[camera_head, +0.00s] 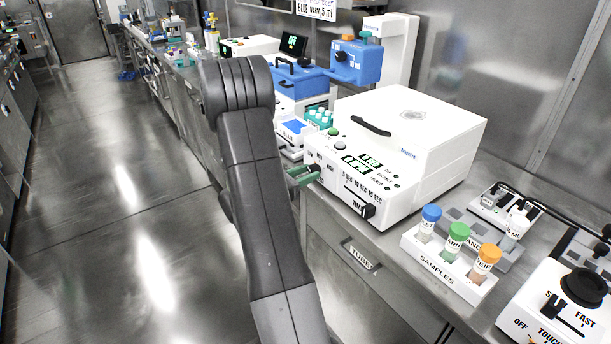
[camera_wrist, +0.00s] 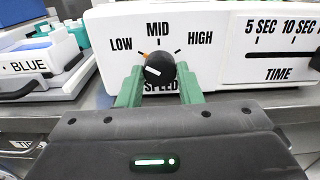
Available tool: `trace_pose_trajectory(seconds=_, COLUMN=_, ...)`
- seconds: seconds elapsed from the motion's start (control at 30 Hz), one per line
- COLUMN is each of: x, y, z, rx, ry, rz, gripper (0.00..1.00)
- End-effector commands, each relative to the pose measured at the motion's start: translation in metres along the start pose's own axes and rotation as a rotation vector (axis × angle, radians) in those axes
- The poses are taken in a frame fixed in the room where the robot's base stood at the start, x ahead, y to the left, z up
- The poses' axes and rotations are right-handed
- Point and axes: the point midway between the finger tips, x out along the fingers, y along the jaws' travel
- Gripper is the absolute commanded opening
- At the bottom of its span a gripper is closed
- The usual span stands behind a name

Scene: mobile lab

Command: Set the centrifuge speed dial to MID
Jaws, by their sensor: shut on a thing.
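The centrifuge (camera_head: 440,125) is a white box with a black lid handle on the bench in the head view. Its front panel (camera_wrist: 190,22) fills the top of the wrist view, with LOW, MID and HIGH printed in an arc above SPEED. The speed dial (camera_wrist: 159,69) is a round black knob. Its white line points left and slightly up, on the LOW side of MID. An orange mark shows by the dial's upper left. My gripper (camera_wrist: 160,76) has its green fingers shut on the dial, one on each side. In the head view my gripper (camera_head: 303,176) is at the panel's left end, and my arm hides the dial.
A TIME slider (camera_head: 367,210) is on the same panel, right of the dial. A white SAMPLES rack (camera_head: 437,267) with capped tubes stands at the bench front. Blue equipment (camera_head: 300,80) stands behind my arm. The floor at left is clear.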

Motion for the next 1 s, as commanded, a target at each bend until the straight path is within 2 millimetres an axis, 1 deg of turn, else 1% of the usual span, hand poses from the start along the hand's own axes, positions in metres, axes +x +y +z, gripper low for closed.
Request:
trace_pose_trajectory(seconds=0.27, x=-0.0002, y=0.0005, z=-0.0058, rx=0.164, ry=-0.002, rz=0.0, gripper=0.09)
trace_pose_trajectory(seconds=0.8, x=-0.0003, y=0.0006, z=-0.0073, rx=0.665, ry=-0.002, rz=0.001, gripper=0.09)
trace_pose_trajectory(seconds=1.0, x=-0.0004, y=0.0007, z=-0.0058, rx=0.819, ry=-0.001, rz=0.002, gripper=0.09)
